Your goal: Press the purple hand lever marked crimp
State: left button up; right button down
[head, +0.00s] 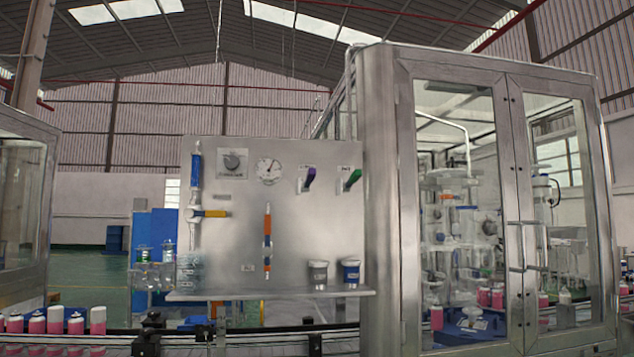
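The purple hand lever (310,176) is on the upper right of a grey metal panel (240,250), tilted up to the right from its mount. A small label sits above it, too small to read. A green lever (352,179) of the same shape is just to its right, also under a small label. Neither of my grippers shows in the head view, and nothing covers the purple lever.
A glass-doored metal cabinet (382,200) stands close on the right. Pink cans line a conveyor at lower left.

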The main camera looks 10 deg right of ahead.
aim_at(312, 172)
jog(key=z, duration=0.6)
jog(key=i, duration=1.2)
jog(key=u, duration=0.6)
